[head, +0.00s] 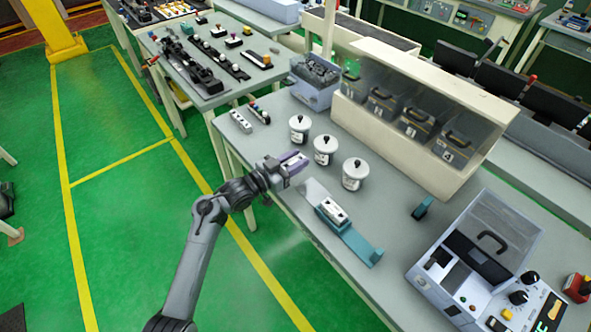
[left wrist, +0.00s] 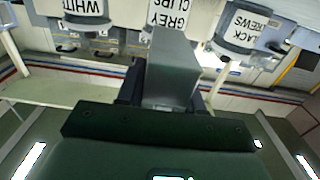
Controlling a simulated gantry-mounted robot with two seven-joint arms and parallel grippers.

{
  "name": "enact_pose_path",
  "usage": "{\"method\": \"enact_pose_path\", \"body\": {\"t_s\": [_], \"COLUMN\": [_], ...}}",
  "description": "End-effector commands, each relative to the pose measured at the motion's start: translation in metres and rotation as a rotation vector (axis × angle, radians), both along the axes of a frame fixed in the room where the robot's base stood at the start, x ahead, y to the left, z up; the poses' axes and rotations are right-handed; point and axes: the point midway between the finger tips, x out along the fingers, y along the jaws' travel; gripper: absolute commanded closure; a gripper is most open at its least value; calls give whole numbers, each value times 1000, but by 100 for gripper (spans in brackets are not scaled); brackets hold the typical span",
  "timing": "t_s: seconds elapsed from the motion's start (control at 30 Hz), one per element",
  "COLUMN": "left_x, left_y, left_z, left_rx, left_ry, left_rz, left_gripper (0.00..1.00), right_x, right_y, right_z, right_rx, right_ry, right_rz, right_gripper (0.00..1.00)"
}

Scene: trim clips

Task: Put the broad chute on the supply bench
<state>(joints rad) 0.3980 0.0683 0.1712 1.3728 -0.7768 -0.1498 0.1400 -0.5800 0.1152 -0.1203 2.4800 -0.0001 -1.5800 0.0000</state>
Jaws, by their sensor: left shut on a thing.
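My left gripper (head: 287,166) is shut on a small purple-grey piece (head: 294,157), held over the near edge of the grey bench (head: 262,152). The piece appears to be the broad chute; the fingers hide part of it. In the left wrist view it is a plain grey, box-like shape (left wrist: 170,70) between the dark jaws (left wrist: 165,85). I cannot tell from a label which table is the supply bench. My right gripper is not in view.
Three white lidded jars (head: 324,150) stand just beyond the gripper. A teal holder with a white piece (head: 347,232) lies to their front right. A clear-fronted cabinet (head: 420,115) stands behind, a grey console (head: 475,265) at right. Another table (head: 215,97) stands at upper left.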

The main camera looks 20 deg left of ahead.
Motion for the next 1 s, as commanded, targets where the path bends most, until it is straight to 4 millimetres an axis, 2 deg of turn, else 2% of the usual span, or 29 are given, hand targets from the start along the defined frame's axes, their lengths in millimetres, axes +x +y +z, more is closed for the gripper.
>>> {"method": "enact_pose_path", "body": {"t_s": [0.3,0.73,0.77,0.9,1.0], "left_x": [0,0,0,0,0], "left_y": [0,0,0,0,0], "left_z": [-36,-41,-42,-41,-41], "left_rx": [-2,0,1,1,1], "left_ry": [0,0,1,1,1], "left_rz": [1,1,1,1,1], "left_gripper": [99,99,63,41,39], "right_x": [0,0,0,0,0], "right_y": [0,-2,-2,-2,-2], "right_z": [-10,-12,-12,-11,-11], "right_rx": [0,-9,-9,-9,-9], "right_ry": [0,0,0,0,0], "right_rz": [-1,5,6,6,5], "right_gripper": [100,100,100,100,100]}}
